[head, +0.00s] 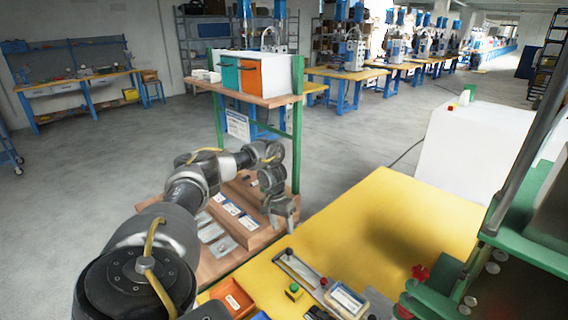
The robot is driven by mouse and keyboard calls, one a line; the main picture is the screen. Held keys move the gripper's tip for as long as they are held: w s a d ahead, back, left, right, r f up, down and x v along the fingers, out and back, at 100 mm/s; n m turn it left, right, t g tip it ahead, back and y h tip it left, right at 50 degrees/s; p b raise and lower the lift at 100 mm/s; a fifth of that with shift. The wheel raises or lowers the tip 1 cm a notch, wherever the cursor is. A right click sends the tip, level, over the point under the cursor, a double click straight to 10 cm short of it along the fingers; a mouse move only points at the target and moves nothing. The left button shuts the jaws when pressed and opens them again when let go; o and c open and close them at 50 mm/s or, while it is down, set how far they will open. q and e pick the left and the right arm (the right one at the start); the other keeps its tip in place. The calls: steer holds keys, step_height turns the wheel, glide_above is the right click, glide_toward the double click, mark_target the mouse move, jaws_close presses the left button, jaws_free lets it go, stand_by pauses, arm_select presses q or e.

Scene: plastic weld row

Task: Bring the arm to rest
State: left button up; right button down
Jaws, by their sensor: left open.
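My left arm comes in from the lower left and reaches out over a wooden stepped rack (245,228). My left gripper (284,226) hangs at its end, pointing down near the left edge of the yellow table (400,225). Its jaws are open and nothing shows between them. Whether it touches the rack below cannot be told. My right gripper is not in view.
On the table's near side lie an orange tray (233,298), a metal fixture (300,269) and a pale label tray (346,300). A green frame (520,245) stands at the right. A shelf with orange and teal bins (240,77) rises behind the arm. The table's middle is clear.

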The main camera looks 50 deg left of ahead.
arm_select(q)
steer(key=shift+a+r, duration=0.1)
steer(key=shift+r, duration=0.35)
stand_by(0.3)
